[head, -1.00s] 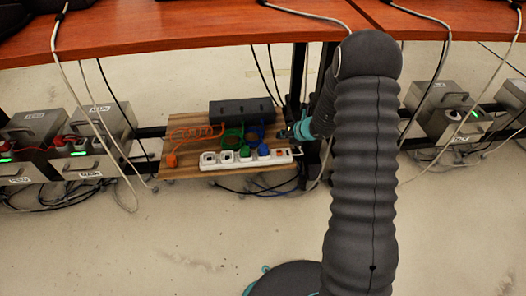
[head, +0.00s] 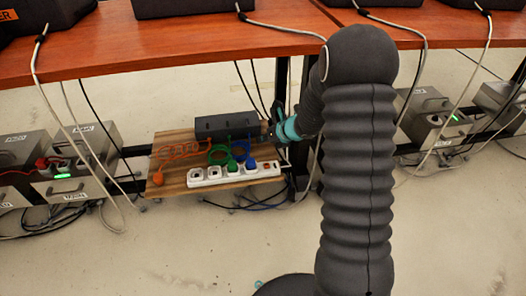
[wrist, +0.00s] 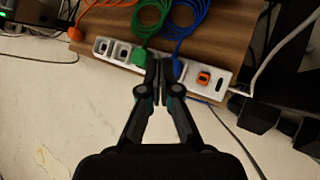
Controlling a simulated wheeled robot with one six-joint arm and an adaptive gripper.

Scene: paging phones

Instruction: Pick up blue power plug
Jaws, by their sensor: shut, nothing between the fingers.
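The blue power plug (head: 251,165) sits in the white power strip (head: 233,174), right of the green plug (head: 232,167). Its blue cord runs to the dark box behind. My gripper (head: 270,129) is above and right of the plug in the head view, near the box's right end. In the wrist view my gripper (wrist: 160,65) is shut and empty, its fingertips between the green plug (wrist: 141,57) and the blue plug (wrist: 177,68). The right finger covers part of the blue plug. I cannot tell how far above the strip the fingertips are.
An orange plug (head: 158,178) lies off the strip on the wooden board (head: 185,140). The dark box (head: 228,125) stands at the board's back. White cables hang nearby. The floor in front is clear.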

